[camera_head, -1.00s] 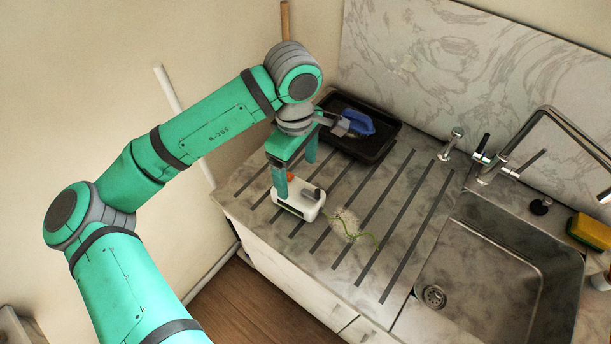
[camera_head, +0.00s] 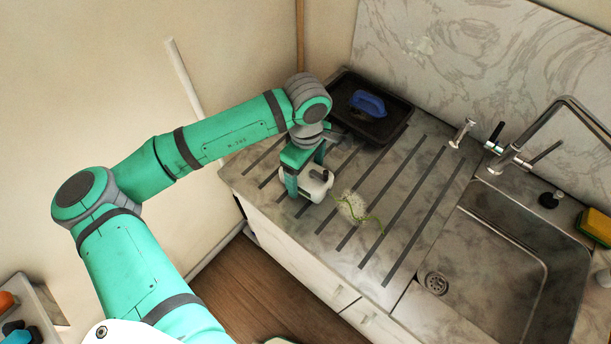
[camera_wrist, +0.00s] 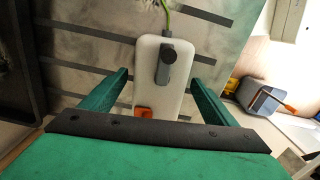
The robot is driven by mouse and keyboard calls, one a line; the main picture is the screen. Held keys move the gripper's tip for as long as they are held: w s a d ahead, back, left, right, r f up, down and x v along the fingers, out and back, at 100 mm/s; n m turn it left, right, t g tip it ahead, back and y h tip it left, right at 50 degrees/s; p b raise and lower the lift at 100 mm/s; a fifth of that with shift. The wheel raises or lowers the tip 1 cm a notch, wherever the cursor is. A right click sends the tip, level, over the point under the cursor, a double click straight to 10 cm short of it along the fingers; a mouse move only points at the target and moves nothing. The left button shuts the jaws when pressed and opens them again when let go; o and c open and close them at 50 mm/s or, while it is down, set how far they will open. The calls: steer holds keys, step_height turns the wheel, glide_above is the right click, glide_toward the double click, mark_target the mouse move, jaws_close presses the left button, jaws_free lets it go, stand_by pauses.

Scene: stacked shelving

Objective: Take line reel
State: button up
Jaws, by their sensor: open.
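The line reel (camera_head: 318,186) is a small white box on the grooved marble drainboard. It also shows in the wrist view (camera_wrist: 150,88), with a grey crank, an orange part at its near end and a green line from its far end. My gripper (camera_head: 306,174) points down over it, and its green fingers partly hide it in the head view. In the wrist view the gripper (camera_wrist: 160,78) is open, with one finger on each side of the reel and gaps visible between fingers and casing.
A pale fuzzy tangle with green line (camera_head: 352,208) lies right of the reel. A black tray (camera_head: 392,128) holding a blue-handled item (camera_head: 368,103) sits behind. The sink (camera_head: 490,262) and its tap (camera_head: 540,125) are to the right. The drainboard between tangle and sink is clear.

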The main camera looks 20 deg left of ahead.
steer(key=shift+f, duration=0.2)
steer(key=c, duration=1.3)
steer(key=shift+c, duration=0.2)
steer(key=shift+r, duration=0.15)
